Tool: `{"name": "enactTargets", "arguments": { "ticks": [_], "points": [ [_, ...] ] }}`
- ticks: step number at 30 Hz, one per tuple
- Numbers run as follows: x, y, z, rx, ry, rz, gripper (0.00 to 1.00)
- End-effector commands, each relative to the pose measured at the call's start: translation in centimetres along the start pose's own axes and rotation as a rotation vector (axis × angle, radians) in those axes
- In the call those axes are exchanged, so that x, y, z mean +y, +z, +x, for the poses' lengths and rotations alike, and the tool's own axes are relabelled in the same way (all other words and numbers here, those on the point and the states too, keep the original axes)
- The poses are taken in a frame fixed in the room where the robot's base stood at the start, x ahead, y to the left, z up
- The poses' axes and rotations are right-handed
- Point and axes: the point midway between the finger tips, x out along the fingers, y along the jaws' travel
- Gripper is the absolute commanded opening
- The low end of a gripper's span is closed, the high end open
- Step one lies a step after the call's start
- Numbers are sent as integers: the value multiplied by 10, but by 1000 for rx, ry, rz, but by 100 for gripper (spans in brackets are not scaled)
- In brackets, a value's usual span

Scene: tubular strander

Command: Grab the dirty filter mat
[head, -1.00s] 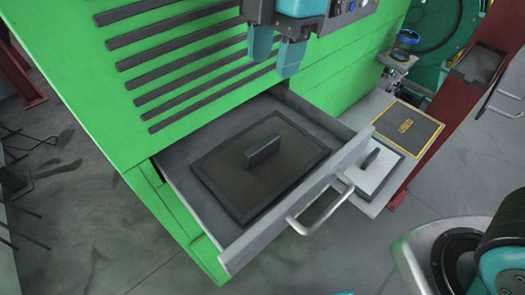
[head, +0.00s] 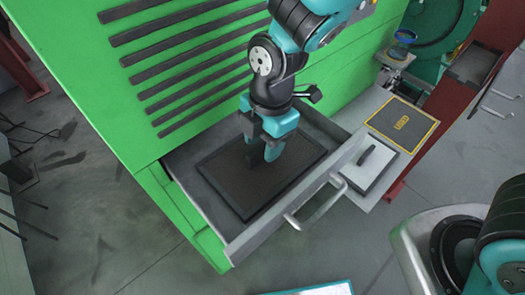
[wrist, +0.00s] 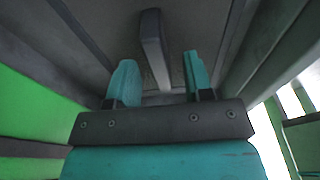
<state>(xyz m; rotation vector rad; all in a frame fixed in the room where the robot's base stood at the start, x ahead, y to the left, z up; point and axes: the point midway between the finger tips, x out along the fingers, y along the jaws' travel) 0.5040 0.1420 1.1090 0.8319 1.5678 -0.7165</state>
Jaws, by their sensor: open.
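The dirty filter mat (head: 224,180) is a dark brown-grey panel with a black frame, lying flat in the pulled-out grey drawer (head: 262,239). Its upright bar handle is hidden behind my gripper in the head view. My gripper (head: 262,152) is open and points down over the middle of the mat. In the wrist view, the mat's dark handle (wrist: 153,40) appears between the two teal fingers of my gripper (wrist: 159,60), nearer the left finger. I cannot tell how deep the handle sits between them. The fingers are not closed on it.
A pale mat (head: 383,177) with a dark handle lies on a grey side shelf to the right, beside a dark yellow-edged square (head: 401,122). The green slatted cabinet (head: 130,100) rises behind the drawer.

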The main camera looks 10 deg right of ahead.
Motion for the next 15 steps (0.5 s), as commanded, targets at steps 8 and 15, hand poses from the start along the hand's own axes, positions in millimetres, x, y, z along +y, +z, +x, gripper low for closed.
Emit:
{"name": "enactTargets", "arguments": {
  "ticks": [8, 15],
  "points": [
    [0, 0, 11, 0, 1, 0, 47],
    [0, 0, 11, 0, 1, 0, 8]
  ]
}}
